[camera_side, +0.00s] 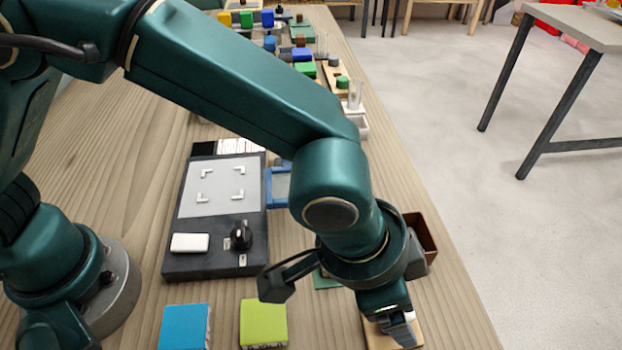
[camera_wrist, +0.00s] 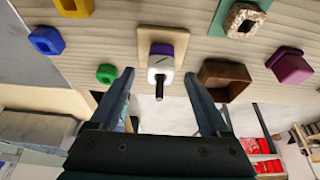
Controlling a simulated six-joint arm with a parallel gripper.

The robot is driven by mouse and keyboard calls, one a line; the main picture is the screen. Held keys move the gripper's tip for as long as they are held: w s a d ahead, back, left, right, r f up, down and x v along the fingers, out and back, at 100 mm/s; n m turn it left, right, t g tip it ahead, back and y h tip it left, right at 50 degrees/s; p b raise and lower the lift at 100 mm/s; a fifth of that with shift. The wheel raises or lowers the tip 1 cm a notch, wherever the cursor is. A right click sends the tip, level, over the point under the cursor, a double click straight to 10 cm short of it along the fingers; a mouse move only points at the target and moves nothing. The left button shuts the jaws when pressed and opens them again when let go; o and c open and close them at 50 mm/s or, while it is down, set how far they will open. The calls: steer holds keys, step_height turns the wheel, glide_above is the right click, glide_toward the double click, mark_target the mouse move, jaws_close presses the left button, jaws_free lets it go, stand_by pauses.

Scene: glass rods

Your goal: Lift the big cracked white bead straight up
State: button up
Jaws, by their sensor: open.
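The white bead (camera_wrist: 160,75) with a dark crack line is in the wrist view, on a dark peg (camera_wrist: 159,91) that sticks out of it. A purple bead (camera_wrist: 162,48) sits beside it on the same peg, on the side of the wooden base (camera_wrist: 172,18). My gripper (camera_wrist: 158,76) is open, with one finger on each side of the white bead and visible gaps to both. In the side view my gripper (camera_side: 398,326) is low over the wooden base (camera_side: 374,337), and the arm hides most of the beads.
A brown open box (camera_wrist: 225,80) stands close to the right finger; a green bead (camera_wrist: 106,73) lies left of the left finger. A magenta bead (camera_wrist: 290,66), blue bead (camera_wrist: 46,40), yellow bead (camera_wrist: 73,7) and speckled bead (camera_wrist: 243,20) lie around. A black device (camera_side: 217,262) stands left.

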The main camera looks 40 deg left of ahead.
steer(key=shift+w+d+f, duration=0.1)
steer(key=shift+f, duration=0.2)
jaws_close()
step_height(320, 180, up, 10)
stand_by(0.6)
